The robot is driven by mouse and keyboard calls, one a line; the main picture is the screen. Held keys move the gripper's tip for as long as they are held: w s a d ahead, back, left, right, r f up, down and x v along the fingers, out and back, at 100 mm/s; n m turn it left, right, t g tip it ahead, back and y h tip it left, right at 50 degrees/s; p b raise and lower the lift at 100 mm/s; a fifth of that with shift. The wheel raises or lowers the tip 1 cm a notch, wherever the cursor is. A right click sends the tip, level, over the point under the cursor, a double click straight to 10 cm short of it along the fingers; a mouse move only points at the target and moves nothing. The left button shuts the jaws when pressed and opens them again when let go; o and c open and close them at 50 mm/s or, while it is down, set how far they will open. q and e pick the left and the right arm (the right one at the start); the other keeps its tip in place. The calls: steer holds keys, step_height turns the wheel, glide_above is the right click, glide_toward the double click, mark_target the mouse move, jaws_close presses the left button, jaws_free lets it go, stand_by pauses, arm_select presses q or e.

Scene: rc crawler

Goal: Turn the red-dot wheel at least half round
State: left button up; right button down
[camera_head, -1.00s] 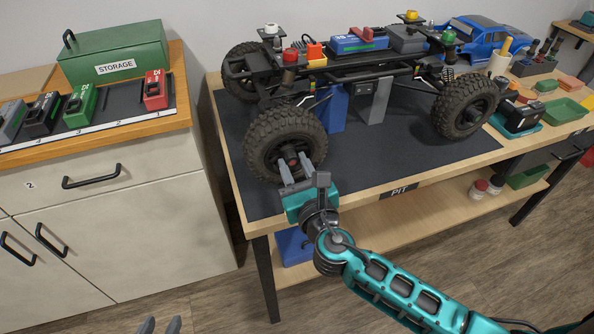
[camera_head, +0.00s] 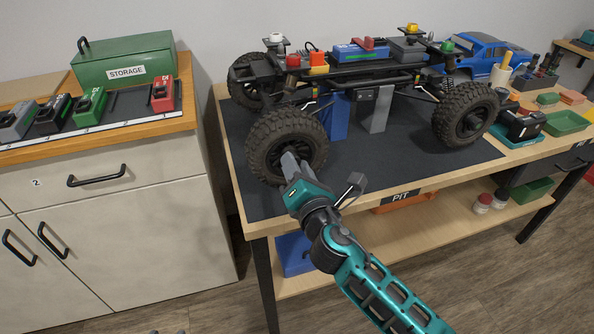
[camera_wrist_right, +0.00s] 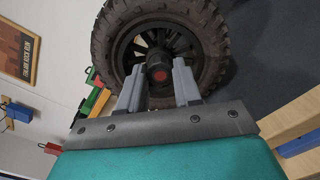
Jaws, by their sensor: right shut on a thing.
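The red-dot wheel (camera_head: 263,146) is the near left wheel of the raised crawler, with a knobbly black tyre. In the right wrist view its hub (camera_wrist_right: 159,74), a dark round cap with a red centre, sits between the two grey fingers of my right gripper (camera_wrist_right: 158,88). In the head view this gripper (camera_head: 289,163) is at the wheel's centre, rolled over, and hides the hub. It is shut on the hub. Only the tips of my left gripper (camera_head: 167,331) show at the bottom edge, spaced apart and far from the wheel.
The crawler chassis (camera_head: 345,75) rests on a blue stand (camera_head: 334,118) and a grey stand (camera_head: 380,110) above a dark mat (camera_head: 420,147). The cabinet (camera_head: 110,200) on the left holds a green storage box (camera_head: 122,60). Floor between cabinet and bench is clear.

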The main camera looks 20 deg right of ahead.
steer(key=m+b, duration=0.1)
steer(key=m, duration=0.5)
steer(key=shift+f, duration=0.1)
arm_select(q)
steer(key=shift+w+d+f, duration=0.2)
steer(key=shift+d+f, duration=0.1)
steer(key=shift+d, duration=0.15)
arm_select(e)
steer(key=shift+m, duration=1.4)
arm_select(q)
steer(key=shift+b, duration=0.3)
arm_select(e)
steer(key=c, duration=0.8)
jaws_free()
arm_select(q)
steer(key=shift+s+a, duration=0.1)
